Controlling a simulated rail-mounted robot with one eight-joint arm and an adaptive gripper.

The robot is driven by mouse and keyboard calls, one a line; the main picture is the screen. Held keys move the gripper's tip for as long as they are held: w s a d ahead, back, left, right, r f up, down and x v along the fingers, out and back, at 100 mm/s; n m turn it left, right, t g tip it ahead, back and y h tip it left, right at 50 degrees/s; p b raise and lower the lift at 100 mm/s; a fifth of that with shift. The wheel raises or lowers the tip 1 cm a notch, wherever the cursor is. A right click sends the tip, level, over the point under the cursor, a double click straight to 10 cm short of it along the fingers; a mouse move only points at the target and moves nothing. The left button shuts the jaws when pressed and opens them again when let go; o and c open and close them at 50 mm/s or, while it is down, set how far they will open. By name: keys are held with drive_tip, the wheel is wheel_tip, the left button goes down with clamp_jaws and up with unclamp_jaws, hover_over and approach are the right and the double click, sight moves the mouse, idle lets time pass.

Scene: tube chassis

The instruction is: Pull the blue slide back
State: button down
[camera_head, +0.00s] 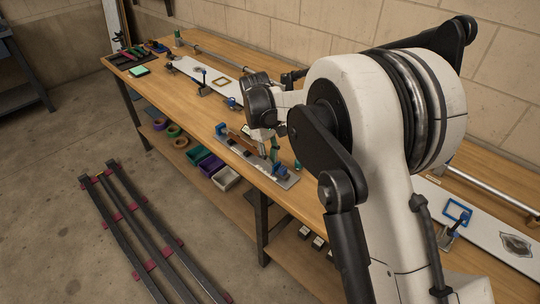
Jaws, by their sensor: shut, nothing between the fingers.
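A grey metal plate fixture (240,153) lies along the front edge of the wooden bench. A blue block (221,129) stands at its far left end, and another blue part (280,170) sits at its near right end. I cannot tell for sure which of them is the blue slide. An orange-brown bar lies along the fixture between them. My gripper (262,138) is small in view above the middle of the fixture, pointing down, shut and empty. I cannot tell whether it touches anything. My arm hides the bench to the right.
Bins and tape rolls fill the lower shelf. Steel tubes (140,235) lie on the floor. Small tools lie at the bench's far end.

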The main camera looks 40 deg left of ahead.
drive_tip(key=shift+s+d+b, duration=0.2)
drive_tip(key=shift+d+b, duration=0.25)
drive_tip(key=shift+d, duration=0.7)
drive_tip(key=p+v, duration=0.4)
drive_tip(key=v, duration=0.6)
drive_tip(key=w+d+r+m+t+y, duration=0.15)
drive_tip(key=d+r, duration=0.35)
drive_tip(key=d, duration=0.5)
drive_tip(key=w+d+r+m+y, duration=0.1)
drive_tip(key=d+r+m, duration=0.2)
drive_tip(key=d+r, duration=0.5)
drive_tip(key=w+d+r+m+t+y, duration=0.1)
drive_tip(key=d+r+m, duration=0.2)
drive_tip(key=d, duration=0.9)
drive_tip(key=s+d+r+m+t, duration=0.1)
drive_tip(key=s+d+m, duration=0.15)
drive_tip(key=d, duration=0.55)
drive_tip(key=s+d+r+m+t, duration=0.1)
drive_tip(key=s+d, duration=0.3)
drive_tip(key=d, duration=0.3)
drive_tip(key=s+d+f+m+t, duration=0.3)
drive_tip(key=s+d+f+m, duration=0.1)
drive_tip(key=s+d, duration=0.7)
drive_tip(key=shift+d+f+m, duration=0.35)
drive_tip(key=shift+d+m, duration=0.15)
drive_tip(key=shift+m, duration=0.1)
